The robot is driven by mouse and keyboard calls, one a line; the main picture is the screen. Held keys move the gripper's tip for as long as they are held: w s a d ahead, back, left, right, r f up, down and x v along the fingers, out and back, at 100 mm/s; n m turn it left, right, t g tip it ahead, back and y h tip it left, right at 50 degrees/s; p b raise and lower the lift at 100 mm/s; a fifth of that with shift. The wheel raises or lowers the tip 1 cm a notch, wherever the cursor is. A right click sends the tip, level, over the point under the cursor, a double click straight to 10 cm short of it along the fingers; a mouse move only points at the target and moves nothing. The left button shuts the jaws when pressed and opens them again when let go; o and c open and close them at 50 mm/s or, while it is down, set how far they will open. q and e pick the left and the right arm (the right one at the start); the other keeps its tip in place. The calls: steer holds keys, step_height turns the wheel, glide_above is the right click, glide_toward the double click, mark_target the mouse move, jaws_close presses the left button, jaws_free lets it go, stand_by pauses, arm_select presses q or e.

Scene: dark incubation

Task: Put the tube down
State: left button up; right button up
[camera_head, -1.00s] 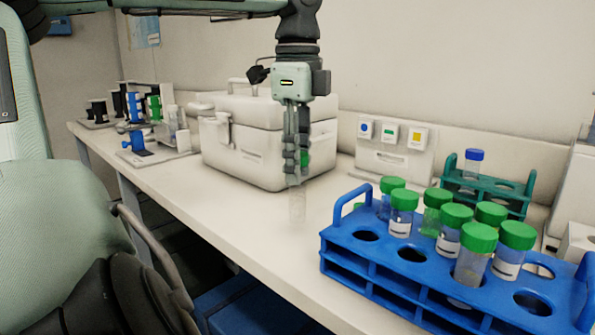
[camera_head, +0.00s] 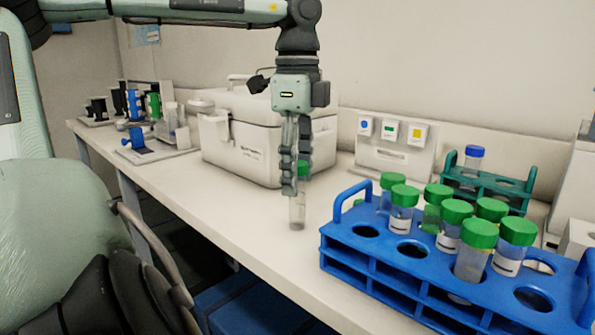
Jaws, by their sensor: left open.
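The tube (camera_head: 297,212) is clear with a green cap (camera_head: 303,168). It is upright, and its lower end is at the bench top in front of the white box. My left gripper (camera_head: 296,182) points straight down with its fingers around the upper part of the tube. The fingers are open, and the near finger hides part of the cap and upper tube. My right gripper is not in view.
A blue rack (camera_head: 385,262) with several green-capped tubes stands to the right. A white cooler box (camera_head: 238,150) is close behind my left gripper. A teal rack (camera_head: 512,198) holds a blue-capped tube. The white bench (camera_head: 225,205) is clear left of the tube.

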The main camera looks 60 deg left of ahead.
arm_select(q)
steer(key=shift+r, duration=0.15)
steer(key=shift+a+r, duration=0.1)
steer(key=shift+r, duration=0.35)
step_height(320, 180, up, 10)
steer(key=shift+f+p, duration=0.1)
steer(key=shift+p, duration=0.35)
steer(key=shift+r, duration=0.65)
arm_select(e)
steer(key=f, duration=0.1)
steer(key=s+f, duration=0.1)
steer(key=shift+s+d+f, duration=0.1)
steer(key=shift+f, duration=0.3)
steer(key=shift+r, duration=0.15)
